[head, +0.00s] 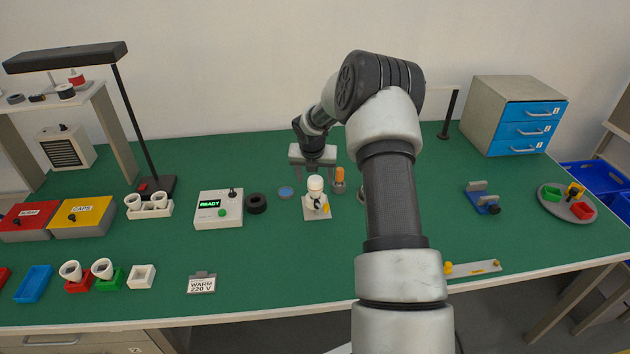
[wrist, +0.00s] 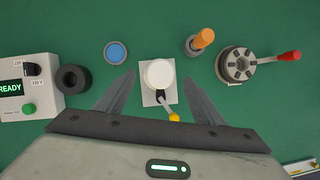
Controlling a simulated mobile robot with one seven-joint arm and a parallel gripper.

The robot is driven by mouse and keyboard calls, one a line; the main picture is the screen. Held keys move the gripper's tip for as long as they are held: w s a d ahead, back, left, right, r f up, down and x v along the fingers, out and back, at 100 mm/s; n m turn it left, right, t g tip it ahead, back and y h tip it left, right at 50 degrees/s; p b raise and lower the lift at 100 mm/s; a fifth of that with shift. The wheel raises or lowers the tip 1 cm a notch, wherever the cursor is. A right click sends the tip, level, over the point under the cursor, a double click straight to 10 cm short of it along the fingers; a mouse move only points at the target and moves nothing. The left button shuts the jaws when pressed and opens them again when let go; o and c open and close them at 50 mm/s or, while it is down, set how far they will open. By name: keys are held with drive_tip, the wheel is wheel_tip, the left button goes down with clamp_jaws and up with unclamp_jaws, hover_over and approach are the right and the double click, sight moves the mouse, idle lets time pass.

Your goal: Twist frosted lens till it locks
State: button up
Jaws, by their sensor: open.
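The frosted lens (wrist: 160,73) is a round white cap. It sits on top of a small white fixture with a square base plate (wrist: 148,97) and a yellow-tipped lever (wrist: 174,117). In the head view the lens (head: 315,183) stands upright on the fixture (head: 316,206) near the middle of the table. My gripper (wrist: 158,85) is open, with one finger on each side of the lens and a gap to both. In the head view my gripper (head: 314,177) is just behind and above the lens. Whether the lens is locked cannot be seen.
A black ring (wrist: 73,78) and a blue disc (wrist: 116,51) lie left of the fixture, beside the tester reading READY (head: 218,208). An orange-handled piece (wrist: 202,40) and a round grey chuck with a red-knobbed lever (wrist: 240,65) stand to the right.

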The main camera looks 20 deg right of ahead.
drive_tip(key=shift+x, duration=1.35)
drive_tip(key=shift+c, duration=0.3)
drive_tip(key=c, duration=1)
drive_tip(key=shift+c, duration=0.2)
drive_tip(key=shift+a+m+b, duration=0.1)
drive_tip(key=shift+m+b, duration=0.45)
drive_tip(key=shift+m, duration=0.05)
drive_tip(key=shift+m+g+h+b, duration=0.35)
drive_tip(key=shift+m+h, duration=0.15)
drive_tip(key=shift+m, duration=0.4)
